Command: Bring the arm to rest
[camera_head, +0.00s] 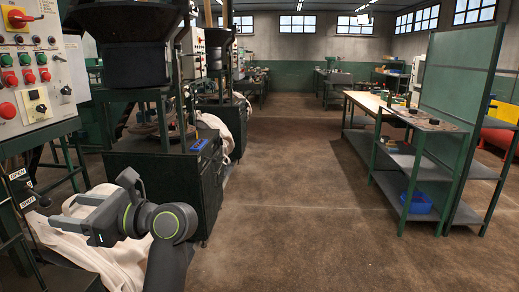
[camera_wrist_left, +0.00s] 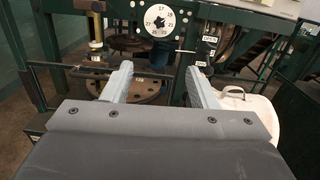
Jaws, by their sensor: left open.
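My left gripper (camera_head: 66,212) is in the lower left of the head view, its arm coming up from the bottom edge. Its jaws point left toward the machine side. In the left wrist view the two fingers (camera_wrist_left: 158,85) stand apart with nothing between them. A pale bulk bag (camera_head: 118,258) lies below and behind the gripper in the head view. A white rounded thing, perhaps part of a bag, shows right of the fingers in the wrist view (camera_wrist_left: 245,118). My right gripper is in neither view.
A control panel (camera_head: 30,75) with buttons stands at the far left, above a lever. A dark green machine (camera_head: 160,180) with a black hopper (camera_head: 125,25) stands behind the gripper. A round dial (camera_wrist_left: 160,22) shows ahead in the wrist view. The brown floor (camera_head: 290,200) is clear; a shelf (camera_head: 425,175) stands right.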

